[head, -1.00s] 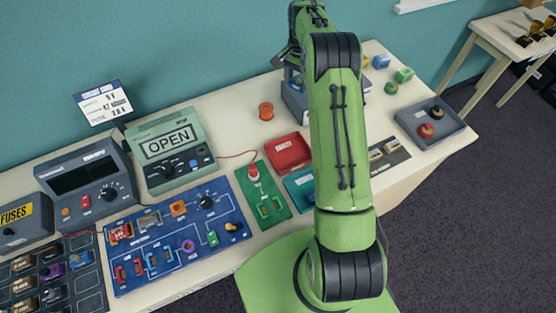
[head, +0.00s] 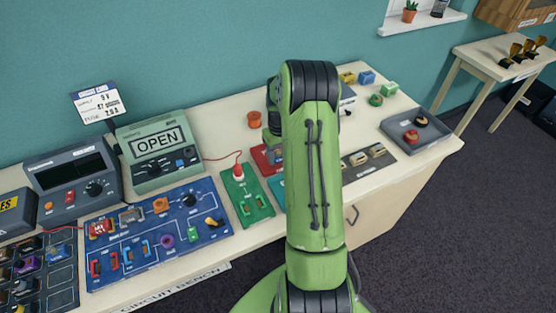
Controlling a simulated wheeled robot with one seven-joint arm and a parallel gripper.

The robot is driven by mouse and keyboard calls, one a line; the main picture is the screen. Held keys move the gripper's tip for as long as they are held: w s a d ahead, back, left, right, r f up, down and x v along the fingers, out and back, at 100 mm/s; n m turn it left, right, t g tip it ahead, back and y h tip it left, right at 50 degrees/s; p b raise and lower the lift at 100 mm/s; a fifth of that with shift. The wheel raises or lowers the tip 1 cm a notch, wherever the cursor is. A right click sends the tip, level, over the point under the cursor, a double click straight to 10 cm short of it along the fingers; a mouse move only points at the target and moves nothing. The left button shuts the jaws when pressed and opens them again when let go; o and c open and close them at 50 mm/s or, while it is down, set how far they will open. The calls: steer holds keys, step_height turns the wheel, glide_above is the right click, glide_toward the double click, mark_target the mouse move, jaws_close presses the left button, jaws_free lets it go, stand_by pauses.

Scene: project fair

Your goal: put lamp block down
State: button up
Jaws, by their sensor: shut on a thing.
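A small part of my gripper (head: 273,138) shows at the arm's left edge, above the red tray (head: 260,157). Its fingertips are mostly hidden behind the arm. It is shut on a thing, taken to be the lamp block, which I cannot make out. The teal tray (head: 276,186) beside the red one is mostly covered by my arm. The red tray's right part is covered too, so I cannot tell all it holds.
The green tester (head: 158,152) reads OPEN; its red lead runs to the green board (head: 246,200). The blue circuit board (head: 150,246) lies left of that. An orange spool (head: 254,119) stands behind. A grey tray (head: 440,142) with two round pieces is at right. Bench between is partly free.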

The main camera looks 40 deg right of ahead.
step_height(320, 180, down, 2)
steer(key=shift+d+f, duration=0.1)
steer(key=shift+f, duration=0.25)
steer(key=o, duration=1.1)
steer(key=shift+f, duration=0.1)
steer(key=shift+o, duration=0.2)
